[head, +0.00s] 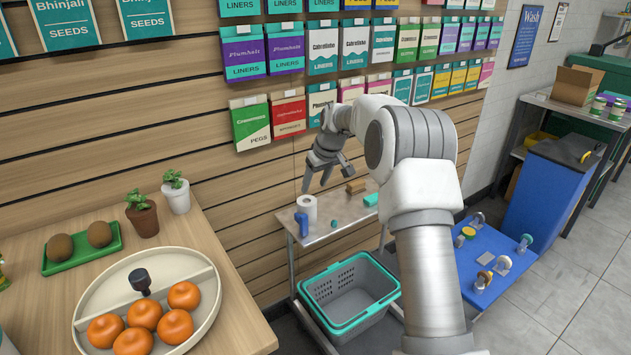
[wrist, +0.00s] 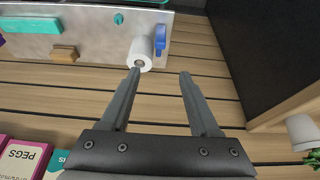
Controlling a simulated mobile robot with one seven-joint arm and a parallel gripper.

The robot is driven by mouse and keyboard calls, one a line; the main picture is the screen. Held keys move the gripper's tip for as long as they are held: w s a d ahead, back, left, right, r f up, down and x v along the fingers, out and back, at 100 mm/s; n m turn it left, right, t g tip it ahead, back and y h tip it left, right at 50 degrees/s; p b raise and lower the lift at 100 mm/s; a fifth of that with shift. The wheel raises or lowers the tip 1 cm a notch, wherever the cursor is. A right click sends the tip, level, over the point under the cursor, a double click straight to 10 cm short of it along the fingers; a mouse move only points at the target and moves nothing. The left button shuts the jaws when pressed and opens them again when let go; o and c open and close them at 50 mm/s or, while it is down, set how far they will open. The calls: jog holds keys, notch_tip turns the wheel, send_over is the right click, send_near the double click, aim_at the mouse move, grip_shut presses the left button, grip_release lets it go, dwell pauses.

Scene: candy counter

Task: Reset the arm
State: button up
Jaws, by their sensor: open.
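My gripper (head: 317,179) is raised above the small metal table, in front of the slatted wall. In the wrist view its two fingers (wrist: 158,75) are spread apart with nothing between them. A white paper roll (head: 307,207) stands on the small table below and also shows just beyond the left finger in the wrist view (wrist: 141,52). My arm crosses the middle of the head view and hides part of the table and wall.
The small table (head: 325,232) also bears a blue object (head: 301,223) and a brown block (head: 356,186). A teal-rimmed basket (head: 350,293) sits below. At left, a wooden counter (head: 237,318) holds a divided dish (head: 206,262) of oranges. Packets hang on the wall.

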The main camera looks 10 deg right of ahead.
jog(key=s+a+r+m+h, duration=0.1)
jog(key=s+a+r+m, duration=0.1)
jog(key=s+r, duration=1.65)
jog(key=s+f+m+t, duration=0.1)
jog(key=s+f, duration=0.2)
jog(key=s, duration=1.1)
jog(key=s+f+m, duration=0.2)
jog(key=s, duration=1.2)
notch_tip(320, 180, up, 14)
jog(key=p, duration=1.4)
jog(key=shift+w+d+r+h, duration=0.15)
jog(key=shift+w+d+h, duration=0.1)
jog(key=shift+h, duration=0.15)
